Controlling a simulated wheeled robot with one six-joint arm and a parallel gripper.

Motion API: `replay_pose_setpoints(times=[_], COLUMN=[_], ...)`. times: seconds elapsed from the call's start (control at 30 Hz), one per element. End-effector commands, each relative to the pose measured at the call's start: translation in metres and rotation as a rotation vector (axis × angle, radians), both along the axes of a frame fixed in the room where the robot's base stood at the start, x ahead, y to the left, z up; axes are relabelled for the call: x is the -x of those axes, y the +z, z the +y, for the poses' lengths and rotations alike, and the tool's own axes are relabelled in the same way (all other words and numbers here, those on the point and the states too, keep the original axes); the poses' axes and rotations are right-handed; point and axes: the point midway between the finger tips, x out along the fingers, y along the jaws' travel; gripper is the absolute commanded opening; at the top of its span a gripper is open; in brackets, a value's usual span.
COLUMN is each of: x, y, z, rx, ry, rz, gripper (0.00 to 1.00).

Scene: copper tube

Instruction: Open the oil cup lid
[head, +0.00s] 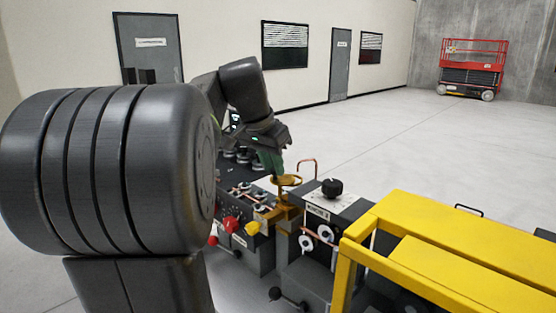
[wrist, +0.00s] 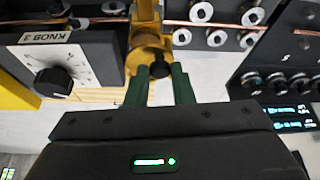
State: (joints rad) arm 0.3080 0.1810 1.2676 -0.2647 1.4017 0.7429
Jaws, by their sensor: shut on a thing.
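The yellow oil cup (head: 287,181) stands on the machine in the middle of the head view, under my gripper (head: 274,164). In the wrist view the yellow oil cup (wrist: 147,30) runs down from the top edge towards the fingers. My gripper (wrist: 162,76) has two green fingers, shut on the oil cup lid, whose dark round part (wrist: 159,68) shows between the fingertips. The fingers hide part of the lid, and I cannot tell whether it is raised from the cup.
A panel with a black knob (wrist: 53,82), marked KNOB 3, is left of the fingers in the wrist view. Copper tube (head: 308,162) rises behind the cup. A yellow frame (head: 440,255) stands at the right front. Red levers (head: 230,224) are below my arm.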

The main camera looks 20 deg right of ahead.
Motion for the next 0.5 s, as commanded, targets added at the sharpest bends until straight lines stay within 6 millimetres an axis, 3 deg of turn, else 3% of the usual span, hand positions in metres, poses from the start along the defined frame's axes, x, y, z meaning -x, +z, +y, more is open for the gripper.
replay_pose_setpoints(times=[0.5], x=[-0.022], y=[0.003], z=[0.012], rx=[0.002], ry=[-0.488], rz=[0.000], gripper=[0.00])
